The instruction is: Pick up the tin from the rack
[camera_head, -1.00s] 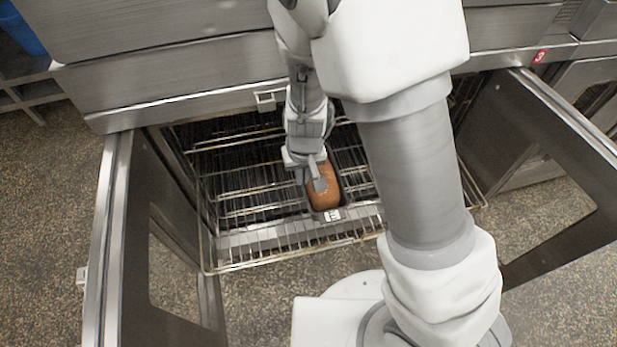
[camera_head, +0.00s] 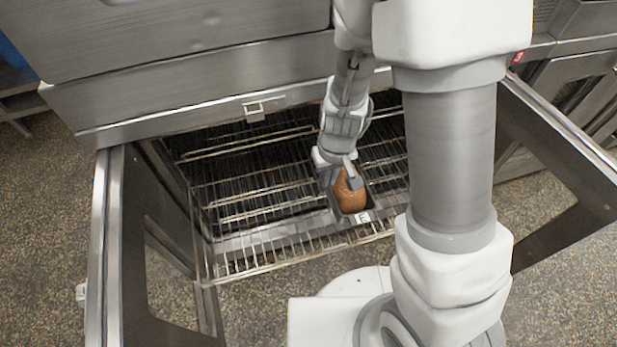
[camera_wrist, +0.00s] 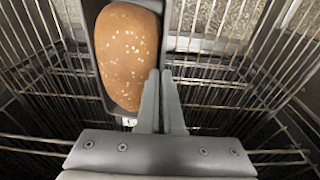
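The tin (camera_head: 371,203) is a dark, narrow loaf tin holding a brown loaf (camera_head: 350,190) with pale flecks on top. It is at the front part of the wire rack (camera_head: 262,262), with a small white label on its near end. In the wrist view the tin (camera_wrist: 166,30) fills the upper left. My gripper (camera_head: 342,178) is over the tin. In the wrist view my gripper's fingers (camera_wrist: 160,75) are close together at the tin's long right wall, which appears pinched between them. I cannot tell whether the tin's base touches the rack.
The rack sticks out of an open steel oven. A left door (camera_head: 125,255) and a right door (camera_head: 555,145) stand open on both sides. The oven's steel front (camera_head: 200,100) is above the rack. The rack is bare left of the tin.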

